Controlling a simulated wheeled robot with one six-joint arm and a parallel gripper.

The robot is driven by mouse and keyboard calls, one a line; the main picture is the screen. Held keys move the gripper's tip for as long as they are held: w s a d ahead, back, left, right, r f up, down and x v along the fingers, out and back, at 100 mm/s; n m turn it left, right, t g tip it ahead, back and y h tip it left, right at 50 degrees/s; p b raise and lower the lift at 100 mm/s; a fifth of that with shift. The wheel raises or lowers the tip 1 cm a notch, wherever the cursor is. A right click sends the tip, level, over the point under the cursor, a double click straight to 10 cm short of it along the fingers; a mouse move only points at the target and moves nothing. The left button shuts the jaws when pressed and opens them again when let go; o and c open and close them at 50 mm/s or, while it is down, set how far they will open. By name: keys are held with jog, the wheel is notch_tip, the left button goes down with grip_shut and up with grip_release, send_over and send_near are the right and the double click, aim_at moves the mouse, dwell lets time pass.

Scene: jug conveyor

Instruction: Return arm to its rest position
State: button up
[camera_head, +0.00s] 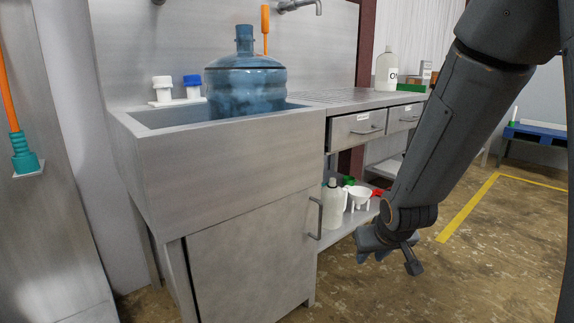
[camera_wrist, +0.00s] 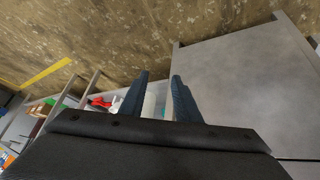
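My gripper (camera_head: 388,258) hangs low at the end of my arm, in front of the sink unit's lower shelf and above the floor. In the wrist view its two dark fingers (camera_wrist: 157,78) are apart with nothing held between them; white items on the shelf show behind the gap. A large blue translucent jug (camera_head: 245,85) stands upright in the steel sink (camera_head: 225,165), well away from my gripper. The jug's lower part is hidden by the sink's front wall.
The sink unit's cabinet door (camera_head: 255,260) is close left of my gripper. Bottles and a white funnel (camera_head: 358,193) sit on the lower shelf (camera_head: 345,225). A white bottle (camera_head: 386,70) stands on the counter above drawers (camera_head: 357,129). Brown floor (camera_head: 460,280) is open at right.

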jog(key=s+a+r+m+g, duration=0.15)
jog(key=s+g, duration=0.25)
jog(key=s, duration=1)
jog(key=s+a+r+n+g, duration=0.1)
jog(key=s+a+n, duration=0.3)
jog(key=s+a, duration=0.5)
jog(key=s+a+n+g, duration=0.1)
jog(key=s+a+n, duration=0.3)
jog(key=a, duration=0.8)
jog(key=d+r+m+p, duration=0.4)
jog(key=d+r+p, duration=0.6)
jog(key=r+p, duration=0.3)
jog(key=d+r+m+p, duration=0.3)
jog(key=d+r+p, duration=0.7)
jog(key=r+p, duration=0.4)
jog(key=shift+s+d+r+m+p, duration=0.15)
jog(key=shift+s+d+m+p, duration=0.25)
jog(key=shift+p, duration=0.55)
